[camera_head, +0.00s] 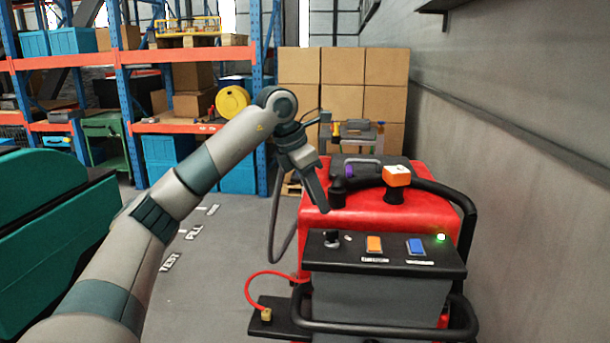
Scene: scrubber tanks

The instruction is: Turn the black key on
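The black key (331,238) is a small dark knob at the left end of the dark control panel (392,264) on the red scrubber machine (345,220). My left arm reaches in from the lower left. My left gripper (320,200) points down, above and slightly left of the key in the picture, and looks apart from it. I see its fingers nearly edge-on, so their gap is unclear. Nothing shows held in it. The key's exact turn is too small to read. My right gripper is out of view.
The panel also has an orange switch (374,244), a blue switch (415,246) and a lit green lamp (441,238). A black handlebar (375,329) runs in front. A teal machine (60,220) stands left, a grey wall (540,150) right. Shelves and cardboard boxes (342,66) are behind.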

